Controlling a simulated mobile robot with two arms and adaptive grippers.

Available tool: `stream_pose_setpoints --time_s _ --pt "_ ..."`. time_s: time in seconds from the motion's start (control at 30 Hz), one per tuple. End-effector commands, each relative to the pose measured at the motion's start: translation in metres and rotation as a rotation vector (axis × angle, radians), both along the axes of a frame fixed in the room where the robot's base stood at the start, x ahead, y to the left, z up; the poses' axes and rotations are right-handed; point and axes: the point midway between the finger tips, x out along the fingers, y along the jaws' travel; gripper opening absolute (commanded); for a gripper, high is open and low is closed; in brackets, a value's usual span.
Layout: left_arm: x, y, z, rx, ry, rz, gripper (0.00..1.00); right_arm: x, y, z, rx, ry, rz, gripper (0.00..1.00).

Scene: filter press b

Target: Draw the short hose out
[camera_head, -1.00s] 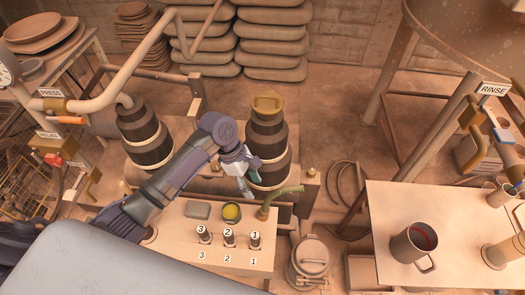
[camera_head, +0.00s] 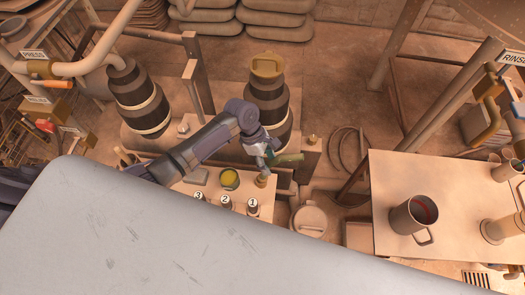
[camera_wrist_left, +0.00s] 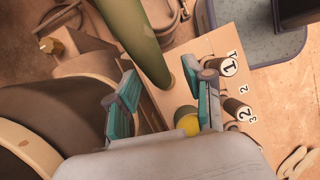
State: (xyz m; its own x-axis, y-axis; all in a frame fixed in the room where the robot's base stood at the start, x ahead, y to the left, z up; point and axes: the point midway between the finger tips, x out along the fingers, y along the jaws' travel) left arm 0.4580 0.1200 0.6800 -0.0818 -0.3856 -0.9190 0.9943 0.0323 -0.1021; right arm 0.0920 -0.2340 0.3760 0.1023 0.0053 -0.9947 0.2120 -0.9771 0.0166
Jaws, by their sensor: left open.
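The short hose is a green curved tube (camera_head: 290,158) at the right end of the pale bench (camera_head: 195,188), by a brass-coloured fitting (camera_head: 262,180). In the left wrist view the green hose (camera_wrist_left: 135,35) runs down from the top edge to the bench top. My left gripper (camera_head: 270,154) is at the hose's left side in the head view. In the left wrist view its teal-padded fingers (camera_wrist_left: 166,90) are spread wide on either side of the hose's lower end, with gaps showing. My right gripper is not in view.
A dark banded column with a yellow cap (camera_head: 267,68) stands close behind the gripper. A yellow cup (camera_head: 229,179) and numbered pegs (camera_head: 226,201) share the bench. A lidded pot (camera_head: 308,219) stands on the floor to the right, before a table with a mug (camera_head: 411,216).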

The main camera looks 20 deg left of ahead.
Motion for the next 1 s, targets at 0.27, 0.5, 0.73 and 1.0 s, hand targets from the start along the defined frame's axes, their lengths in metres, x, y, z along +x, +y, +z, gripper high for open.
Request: stream_pose_setpoints --time_s 0.27,0.5,0.73,1.0 --pt "-0.001 -0.007 -0.016 0.0 0.0 -0.001 0.52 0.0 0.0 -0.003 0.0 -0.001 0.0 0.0" --pt "-0.001 -0.007 -0.016 0.001 -0.001 -0.001 0.52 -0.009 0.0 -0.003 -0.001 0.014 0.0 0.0" --pt "-0.001 -0.007 -0.016 0.001 -0.001 -0.001 0.14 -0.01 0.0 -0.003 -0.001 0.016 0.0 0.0" --pt "-0.001 -0.007 -0.016 0.0 -0.001 -0.001 0.0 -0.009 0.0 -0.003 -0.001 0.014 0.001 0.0"
